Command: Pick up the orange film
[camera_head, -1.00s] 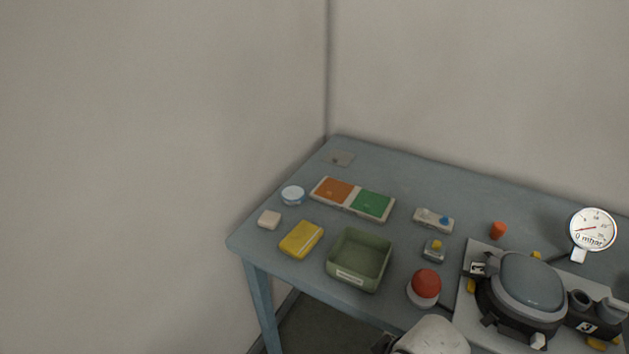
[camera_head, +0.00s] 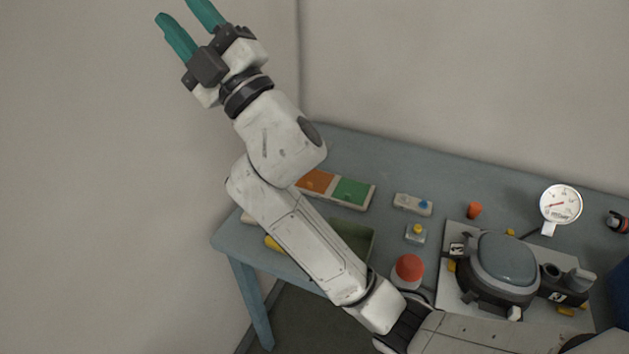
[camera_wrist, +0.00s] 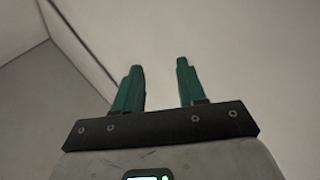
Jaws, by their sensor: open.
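The orange film (camera_head: 316,181) is a flat orange square in the left part of a pale two-part tray (camera_head: 334,203) on the blue-grey table. A green square (camera_head: 352,192) lies in the tray's right part. My forearm covers the left edge of the orange film in the head view. My gripper (camera_head: 182,22) has teal fingers and is raised high at the upper left, well away from the film. It is open and empty. The wrist view shows its spread fingers (camera_wrist: 159,80) against bare wall, with no table objects.
My arm crosses over the green bin (camera_head: 356,240) and mostly hides the yellow item (camera_head: 272,243).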

